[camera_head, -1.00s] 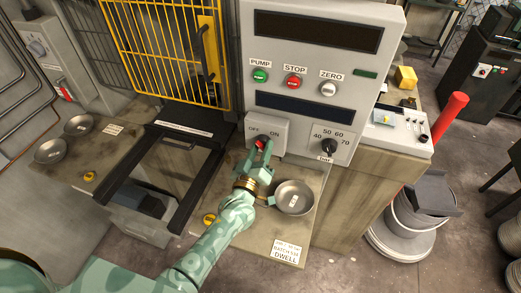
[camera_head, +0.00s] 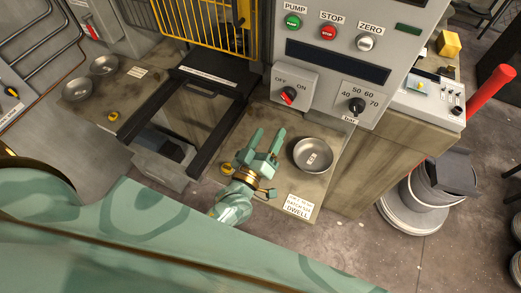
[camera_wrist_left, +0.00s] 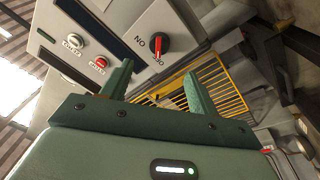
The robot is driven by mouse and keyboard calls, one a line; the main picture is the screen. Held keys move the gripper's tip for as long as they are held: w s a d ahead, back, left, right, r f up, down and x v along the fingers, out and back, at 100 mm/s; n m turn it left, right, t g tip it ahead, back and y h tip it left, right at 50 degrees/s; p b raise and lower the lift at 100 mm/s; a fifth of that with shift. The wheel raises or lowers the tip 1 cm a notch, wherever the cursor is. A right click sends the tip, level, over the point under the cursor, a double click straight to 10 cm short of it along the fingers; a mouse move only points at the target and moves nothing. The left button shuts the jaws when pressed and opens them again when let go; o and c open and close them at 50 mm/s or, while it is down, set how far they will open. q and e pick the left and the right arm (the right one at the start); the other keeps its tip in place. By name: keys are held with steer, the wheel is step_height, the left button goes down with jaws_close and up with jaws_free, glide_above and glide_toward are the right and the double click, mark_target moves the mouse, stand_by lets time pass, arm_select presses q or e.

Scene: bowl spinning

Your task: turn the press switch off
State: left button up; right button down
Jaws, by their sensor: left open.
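The press switch (camera_head: 289,96) is a red knob on a grey box marked OFF on the left and ON on the right. It sits on the press front, and I cannot tell its exact setting. The switch also shows in the left wrist view (camera_wrist_left: 162,44), upside down, beyond the fingertips. My left gripper (camera_head: 268,134) is open and empty, below the switch and apart from it, over the bench left of a metal bowl. Its two green fingers also show in the left wrist view (camera_wrist_left: 158,72). My right gripper is not in view.
The metal bowl (camera_head: 313,155) stands on the bench right of the gripper. A pressure dial (camera_head: 356,106) is right of the switch. Green, red and white buttons sit above. A yellow cage door (camera_head: 205,22) is at the upper left. Two more bowls stand on the far left bench.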

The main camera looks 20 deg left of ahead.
arm_select(q)
steer(key=s, duration=0.4)
steer(key=shift+s+f, duration=0.2)
steer(key=shift+f, duration=0.1)
